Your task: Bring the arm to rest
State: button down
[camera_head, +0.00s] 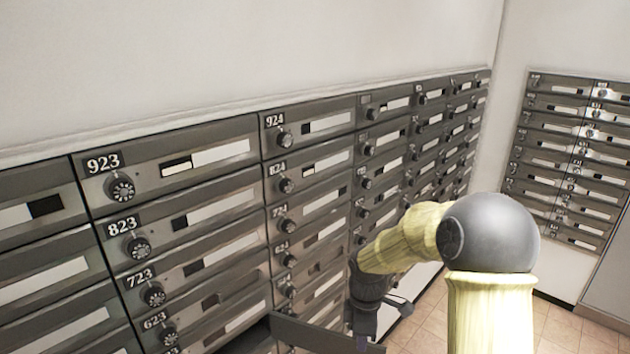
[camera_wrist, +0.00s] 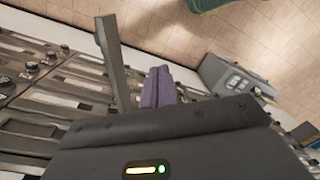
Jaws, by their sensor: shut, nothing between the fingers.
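My arm reaches from the lower right of the head view toward the mailbox wall, bent at a round grey joint. My gripper (camera_head: 365,328) points down beside the mailboxes, low in the centre of the head view. In the wrist view its purple-grey fingers (camera_wrist: 159,86) are together with nothing held between them. A grey panel, apparently an open mailbox door (camera_head: 312,335), sticks out from the wall just left of the gripper. A long grey panel (camera_wrist: 112,62) also stands close to the left of the fingers in the wrist view. I cannot tell whether they touch.
Rows of numbered mailboxes with round dials (camera_head: 122,188) line the left wall. A second mailbox bank (camera_head: 565,150) hangs on the far right wall. Tiled floor (camera_head: 430,320) shows clear beyond the arm. A teal object (camera_wrist: 205,4) is partly cut off in the wrist view.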

jog(key=s+d+r+m+t+b, duration=0.1)
jog(key=s+d+m+t+b, duration=0.2)
jog(key=s+m, duration=1.1)
jog(key=shift+d+r+m, duration=0.15)
jog(key=shift+d+m, duration=0.75)
jog(key=shift+m, duration=0.3)
